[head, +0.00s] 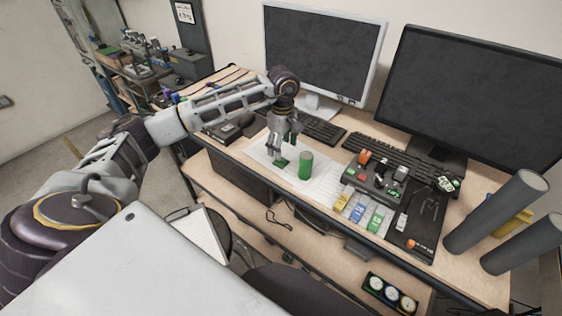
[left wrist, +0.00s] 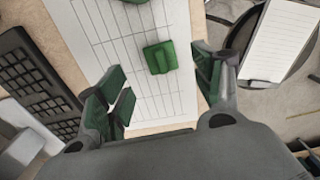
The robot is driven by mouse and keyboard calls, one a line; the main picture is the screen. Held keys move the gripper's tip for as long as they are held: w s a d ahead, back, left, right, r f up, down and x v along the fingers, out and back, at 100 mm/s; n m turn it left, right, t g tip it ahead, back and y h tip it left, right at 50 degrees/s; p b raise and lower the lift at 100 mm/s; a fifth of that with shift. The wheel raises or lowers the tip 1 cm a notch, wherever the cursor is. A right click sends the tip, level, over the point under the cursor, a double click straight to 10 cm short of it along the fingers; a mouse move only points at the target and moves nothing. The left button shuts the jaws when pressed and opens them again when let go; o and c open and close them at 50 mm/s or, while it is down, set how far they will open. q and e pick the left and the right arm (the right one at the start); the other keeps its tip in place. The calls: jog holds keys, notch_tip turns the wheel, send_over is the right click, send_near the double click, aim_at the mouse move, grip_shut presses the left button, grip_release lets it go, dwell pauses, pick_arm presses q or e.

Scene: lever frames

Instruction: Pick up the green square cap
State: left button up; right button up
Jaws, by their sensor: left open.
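The green square cap (left wrist: 160,57) lies on a lined white sheet (left wrist: 125,40) in the left wrist view, with a raised ridge across its top. In the head view the cap (head: 282,163) is a small green patch below my left gripper (head: 284,147). My left gripper is open and empty, pointing down. In the left wrist view its green-padded fingers (left wrist: 160,84) are spread wide, and the cap shows beyond the gap between them, apart from both. My right gripper is not in view.
A green cylinder (head: 305,166) stands close to the right of the cap. A dark tray of small parts (head: 385,178) and coloured bins (head: 358,212) lie farther right. Keyboards (head: 322,129) and monitors (head: 322,50) are behind. Large grey cylinders (head: 497,212) are at far right.

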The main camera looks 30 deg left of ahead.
pick_arm(q)
jog(key=shift+f, duration=0.45)
jog(key=shift+f, duration=0.1)
jog(key=shift+a+f+p, duration=0.15)
jog(key=shift+f+p, duration=0.25)
jog(key=shift+f, duration=0.85)
jog(key=shift+a+f+p, duration=0.1)
jog(key=shift+f+p, duration=0.25)
jog(key=shift+f, duration=0.9)
jog(key=c, duration=0.9)
